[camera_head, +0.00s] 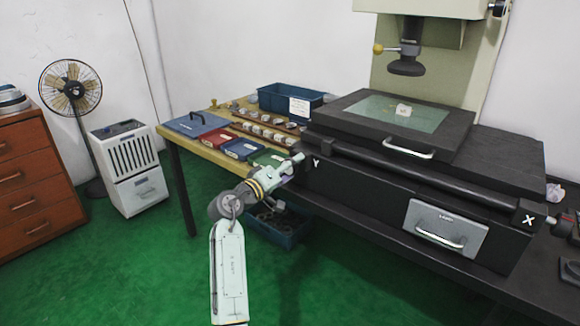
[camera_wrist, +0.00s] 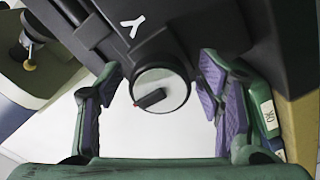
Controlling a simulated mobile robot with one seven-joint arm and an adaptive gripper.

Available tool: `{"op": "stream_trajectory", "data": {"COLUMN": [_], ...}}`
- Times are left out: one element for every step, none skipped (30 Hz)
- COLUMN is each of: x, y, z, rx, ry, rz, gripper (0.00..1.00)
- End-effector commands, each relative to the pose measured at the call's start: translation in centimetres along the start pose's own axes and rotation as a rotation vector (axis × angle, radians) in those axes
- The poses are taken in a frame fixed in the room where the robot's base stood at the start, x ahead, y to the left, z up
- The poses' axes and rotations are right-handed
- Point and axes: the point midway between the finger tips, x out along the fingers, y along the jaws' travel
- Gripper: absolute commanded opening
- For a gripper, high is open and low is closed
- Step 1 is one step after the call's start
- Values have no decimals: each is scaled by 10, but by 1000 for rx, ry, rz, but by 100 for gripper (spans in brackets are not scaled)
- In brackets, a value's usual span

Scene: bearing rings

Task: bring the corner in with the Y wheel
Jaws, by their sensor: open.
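The Y wheel (camera_wrist: 176,77) is a pale round disc with a dark stub (camera_wrist: 150,98) across it. It shows in the wrist view under a white Y mark (camera_wrist: 131,25) on the dark stage block. My gripper (camera_wrist: 160,98) is open, with one finger on each side of the wheel and gaps visible between. In the head view my gripper (camera_head: 294,163) is at the left end of the stage, beside the Y mark (camera_head: 317,162), and covers most of the wheel. A small white part (camera_head: 403,110) lies on the glass plate (camera_head: 385,112); its corner is too small to make out.
The optical head (camera_head: 406,62) hangs above the glass. The X wheel (camera_head: 551,220) is at the stage's right end. A wooden table (camera_head: 180,138) with coloured cases and a blue bin (camera_head: 290,99) stands behind my gripper. Green floor is free at the left.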

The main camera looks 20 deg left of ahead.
Motion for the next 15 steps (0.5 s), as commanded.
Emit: {"op": "stream_trajectory", "data": {"x": [0,0,0,0,0,0,0,0,0,0,0,0,0,0,0], "y": [0,0,0,0,0,0,0,0,0,0,0,0,0,0,0], "z": [0,0,0,0,0,0,0,0,0,0,0,0,0,0,0], "rx": [0,0,0,0,0,0,0,0,0,-1,-1,-1,-1,-1,-1], "ry": [0,0,0,0,0,0,0,0,0,0,0,0,0,0,0], "rz": [0,0,0,0,0,0,0,0,0,0,0,0,0,0,0], "gripper": [61,61,61,61,61,60,57,56,53,51,49,46,44,42,40]}}
